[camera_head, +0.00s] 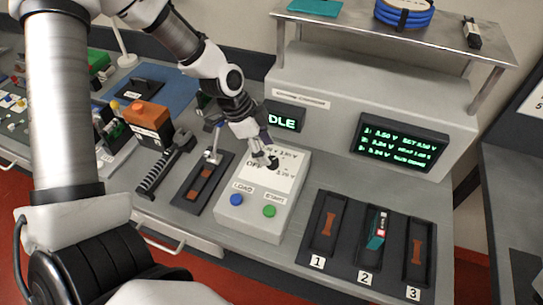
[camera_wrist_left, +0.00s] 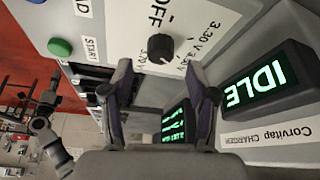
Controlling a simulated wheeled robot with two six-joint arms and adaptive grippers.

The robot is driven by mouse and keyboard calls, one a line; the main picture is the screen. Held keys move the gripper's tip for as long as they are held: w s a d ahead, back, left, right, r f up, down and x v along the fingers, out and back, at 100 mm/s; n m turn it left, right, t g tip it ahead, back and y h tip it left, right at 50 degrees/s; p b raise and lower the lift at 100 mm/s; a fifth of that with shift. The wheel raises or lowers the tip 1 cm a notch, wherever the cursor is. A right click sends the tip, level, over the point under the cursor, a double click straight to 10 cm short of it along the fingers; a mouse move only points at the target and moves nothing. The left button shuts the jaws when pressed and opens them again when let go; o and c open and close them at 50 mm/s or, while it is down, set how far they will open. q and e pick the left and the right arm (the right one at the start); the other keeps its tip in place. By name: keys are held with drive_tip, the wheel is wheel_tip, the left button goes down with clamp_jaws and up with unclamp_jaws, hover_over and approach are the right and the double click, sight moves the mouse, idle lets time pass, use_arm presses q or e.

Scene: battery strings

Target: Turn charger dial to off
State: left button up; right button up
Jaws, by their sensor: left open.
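The charger dial (camera_head: 272,163) is a small black knob on the white charger panel (camera_head: 283,192). In the left wrist view the dial (camera_wrist_left: 160,48) shows clearly, with OFF, 3.30 V and 3.70 V printed around it. I cannot tell surely which label its mark points at. My left gripper (camera_head: 264,156) is above the panel, close by the dial. In the left wrist view its two fingers (camera_wrist_left: 160,76) are spread, with nothing between them; the dial appears just beyond the tips. Contact is not clear.
A blue button (camera_head: 236,199) and a green button (camera_head: 269,211) sit on the panel's front. The IDLE display (camera_head: 284,120) stands behind. Numbered bays (camera_head: 330,223) lie to the right. A grey jointed arm (camera_wrist_left: 45,125) is at lower left in the wrist view.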

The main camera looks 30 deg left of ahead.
sight(272, 160)
use_arm(q)
drive_tip(key=b+x, duration=0.1)
drive_tip(key=x, duration=0.3)
drive_tip(key=shift+w+b, duration=0.15)
drive_tip(key=shift+b, duration=0.25)
clamp_jaws()
